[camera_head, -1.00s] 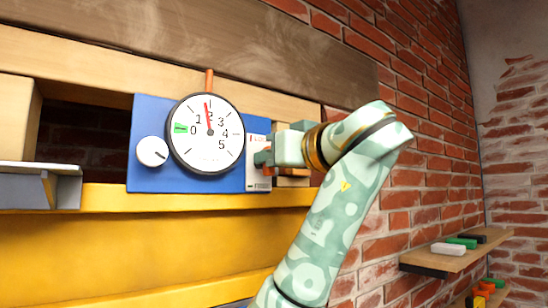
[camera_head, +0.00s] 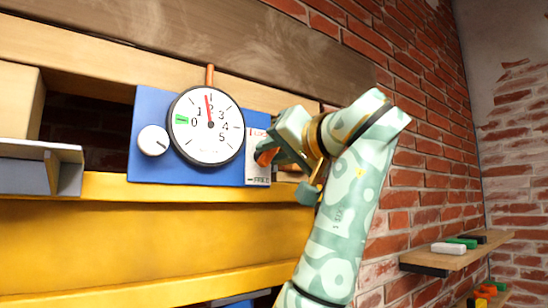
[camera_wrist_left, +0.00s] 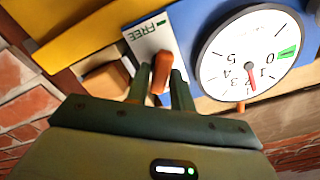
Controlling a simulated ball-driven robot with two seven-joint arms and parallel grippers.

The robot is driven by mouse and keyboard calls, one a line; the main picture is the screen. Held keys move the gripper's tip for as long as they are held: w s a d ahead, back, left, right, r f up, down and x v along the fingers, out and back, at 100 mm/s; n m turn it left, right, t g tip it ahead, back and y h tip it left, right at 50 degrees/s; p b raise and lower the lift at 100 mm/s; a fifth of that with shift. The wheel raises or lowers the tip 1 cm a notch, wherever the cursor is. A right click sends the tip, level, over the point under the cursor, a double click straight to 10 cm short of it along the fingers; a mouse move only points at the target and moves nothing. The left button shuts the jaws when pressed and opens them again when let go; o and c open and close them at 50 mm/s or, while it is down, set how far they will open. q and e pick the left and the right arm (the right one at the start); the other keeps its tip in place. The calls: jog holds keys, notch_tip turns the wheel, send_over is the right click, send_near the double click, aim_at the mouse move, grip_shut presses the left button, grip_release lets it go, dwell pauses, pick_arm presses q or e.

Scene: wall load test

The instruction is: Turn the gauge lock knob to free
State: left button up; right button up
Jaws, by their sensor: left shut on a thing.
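The orange gauge lock knob (camera_head: 265,156) sits on a white label plate (camera_head: 257,178) at the right end of the blue panel. My left gripper (camera_head: 273,149) is shut on this knob, its hand tilted. In the left wrist view the knob (camera_wrist_left: 161,72) stands between the two dark green fingers (camera_wrist_left: 161,84). The word FREE with a green mark shows on the plate (camera_wrist_left: 152,34) just beyond the knob. Red lettering is partly visible at the plate's top in the head view. The round gauge (camera_head: 207,145) has its red needle near 2. My right gripper is out of view.
A white round knob (camera_head: 153,141) is on the panel's left side. A yellow beam (camera_head: 100,240) runs below the panel, and a grey metal ledge (camera_head: 35,150) is at the left. A wall shelf (camera_head: 460,255) with small blocks is at the right.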

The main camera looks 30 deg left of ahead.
pick_arm(q)
jog(key=m+b, duration=0.1)
jog(key=m, duration=0.4)
jog(key=shift+f+m, duration=0.1)
jog(key=shift+m, duration=0.2)
jog(key=m, duration=0.5)
jog(key=shift+w+f+b, duration=0.1)
jog(key=shift+b, duration=0.25)
jog(key=shift+m, duration=0.3)
jog(key=o, duration=0.8)
jog(key=shift+d, duration=0.1)
